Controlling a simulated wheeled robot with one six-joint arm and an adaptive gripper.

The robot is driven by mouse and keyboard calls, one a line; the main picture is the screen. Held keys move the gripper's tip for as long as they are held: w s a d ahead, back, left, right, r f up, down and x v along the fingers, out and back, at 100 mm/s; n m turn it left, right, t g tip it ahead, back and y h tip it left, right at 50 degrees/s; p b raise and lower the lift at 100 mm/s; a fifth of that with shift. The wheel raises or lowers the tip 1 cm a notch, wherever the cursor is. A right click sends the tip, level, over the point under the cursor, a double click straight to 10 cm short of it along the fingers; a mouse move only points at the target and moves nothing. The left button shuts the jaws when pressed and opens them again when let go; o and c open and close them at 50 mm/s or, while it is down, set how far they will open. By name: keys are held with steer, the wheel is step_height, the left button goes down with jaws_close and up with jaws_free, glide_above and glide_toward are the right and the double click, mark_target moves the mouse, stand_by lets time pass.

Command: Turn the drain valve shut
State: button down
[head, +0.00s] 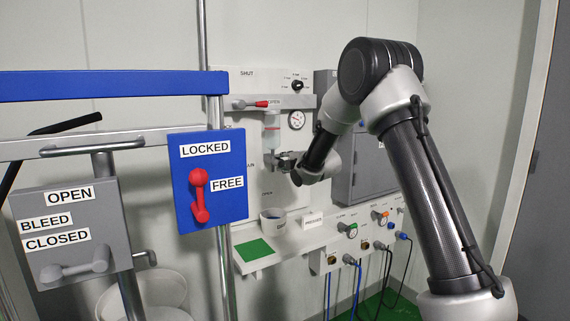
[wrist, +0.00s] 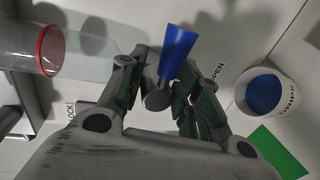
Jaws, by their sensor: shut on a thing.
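The drain valve has a blue lever (wrist: 176,48) on a grey round hub (wrist: 158,97), seen in the wrist view. The lever points toward the top of that view, leaning a little right. An OPEN label (wrist: 213,77) lies to its right. My gripper (wrist: 161,78) has a finger on each side of the valve and is shut on it near where lever and hub meet. In the head view my gripper (head: 283,160) is at the wall panel, below the clear cylinder (head: 271,128), and hides the lever.
A red lever (head: 255,104) sits above the cylinder. A white cup (head: 272,218) with blue inside stands on the shelf below, near a green pad (head: 254,250). A blue LOCKED/FREE plate (head: 208,210) and a grey BLEED plate (head: 70,225) stand at left.

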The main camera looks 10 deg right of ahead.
steer(key=shift+s+a+f, duration=0.1)
steer(key=shift+s+f, duration=0.05)
steer(key=shift+f, duration=0.4)
steer(key=c, duration=1.2)
jaws_free()
steer(key=shift+r, duration=0.15)
steer(key=shift+r, duration=0.15)
steer(key=v, duration=1.1)
steer(key=shift+s+d+r, duration=0.1)
steer(key=shift+s+d, duration=0.1)
steer(key=shift+s, duration=0.15)
